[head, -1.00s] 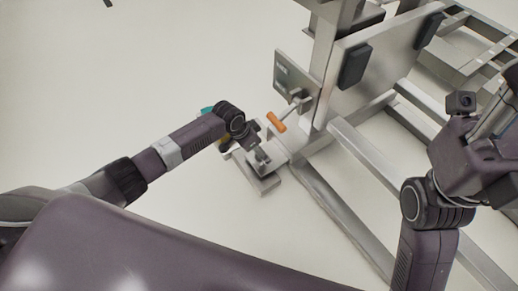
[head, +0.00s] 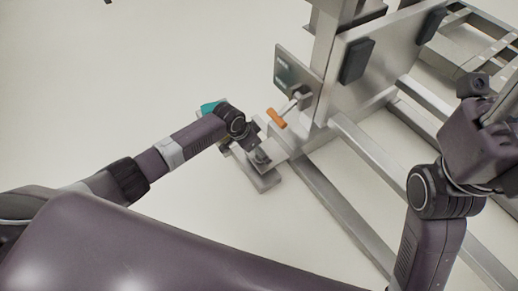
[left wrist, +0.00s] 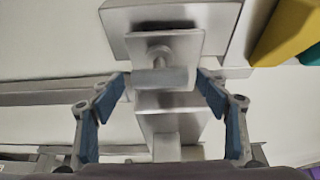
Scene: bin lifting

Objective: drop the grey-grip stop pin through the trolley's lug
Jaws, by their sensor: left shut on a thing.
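My left gripper (head: 262,158) is low beside the trolley's near corner in the head view. In the left wrist view its two blue-padded fingers (left wrist: 161,88) are on either side of the stop pin's grey grip (left wrist: 160,79) and shut on it. A short round shaft shows just above the grip, against a small pale metal plate (left wrist: 190,42) that may be the lug. The pin's lower end and any hole are hidden. My right gripper (head: 497,115) is at the head view's right edge, its fingers cut off.
The trolley's steel frame (head: 325,190) has a post, a large panel (head: 385,55) with dark pads and a lever with an orange handle (head: 276,118). Open floor (head: 120,80) is to the left.

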